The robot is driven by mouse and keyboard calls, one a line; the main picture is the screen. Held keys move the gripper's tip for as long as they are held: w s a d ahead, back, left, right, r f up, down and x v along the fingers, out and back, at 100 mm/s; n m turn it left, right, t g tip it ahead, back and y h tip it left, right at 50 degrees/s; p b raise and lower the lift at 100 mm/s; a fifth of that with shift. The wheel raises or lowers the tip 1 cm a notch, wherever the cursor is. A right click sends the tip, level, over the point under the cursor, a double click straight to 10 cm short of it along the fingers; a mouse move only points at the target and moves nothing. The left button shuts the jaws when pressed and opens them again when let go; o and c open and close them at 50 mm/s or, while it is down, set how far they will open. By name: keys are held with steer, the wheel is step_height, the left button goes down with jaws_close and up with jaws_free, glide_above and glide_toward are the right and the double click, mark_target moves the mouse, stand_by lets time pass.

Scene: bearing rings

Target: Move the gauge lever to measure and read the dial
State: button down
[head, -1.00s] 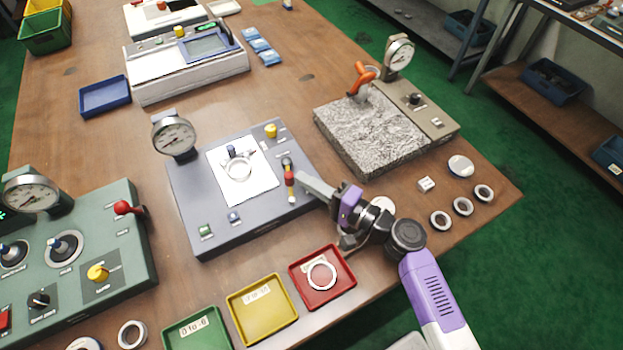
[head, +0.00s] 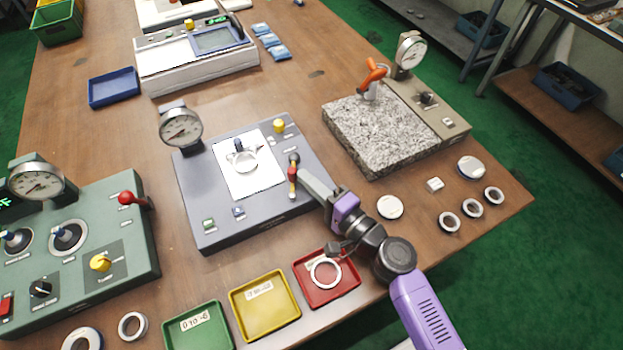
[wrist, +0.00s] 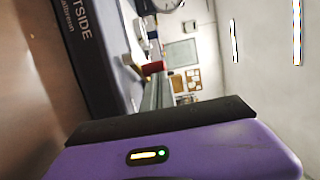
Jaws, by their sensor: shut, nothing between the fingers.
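The blue-grey gauge box (head: 205,205) stands mid-table with a round dial (head: 181,128) at its back left corner. A ring (head: 243,161) sits on its white plate. The lever (head: 292,176), with a red grip, is on the box's right side. My gripper (head: 303,178) is shut and empty, its fingertips right beside the lever's red grip; I cannot tell whether they touch. In the wrist view the red grip (wrist: 153,68) shows just past the fingers (wrist: 157,92), next to the box side (wrist: 75,50) with partly cut-off lettering. The dial's reading is too small to make out.
Green (head: 200,328), yellow (head: 265,303) and red (head: 345,290) trays line the front; the red one holds a ring (head: 325,273). A granite block gauge (head: 375,140) stands right, a green console (head: 120,235) left. Loose rings (head: 449,222) lie front right.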

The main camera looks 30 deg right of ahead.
mark_target(294, 190)
steer(key=shift+w+a+m+h+b, duration=0.1)
steer(key=shift+a+m+h+b, duration=0.25)
steer(key=shift+a+m+h, duration=0.25)
steer(key=shift+w+a+b, duration=0.15)
steer(key=shift+w+a, duration=0.05)
steer(key=shift+a, duration=0.35)
steer(key=shift+w+a+b, duration=0.15)
steer(key=shift+a, duration=0.35)
steer(key=shift+w+a, duration=0.3)
steer(key=shift+a, duration=0.2)
steer(key=shift+w+a, duration=0.25)
steer(key=shift+a, duration=0.2)
steer(key=shift+w+a, duration=0.25)
steer(key=shift+w+a+p, duration=0.4)
steer(key=shift+a+p, duration=0.1)
steer(key=shift+w+a+p, duration=0.1)
steer(key=shift+w+p, duration=0.15)
steer(key=shift+p, duration=0.05)
steer(key=shift+w+h, duration=0.15)
steer(key=shift+h, duration=0.25)
steer(key=shift+w+a+m+t+h+p, duration=0.35)
steer(key=shift+m+h+p, duration=0.25)
steer(key=shift+h+p, duration=0.2)
steer(key=shift+s, duration=0.1)
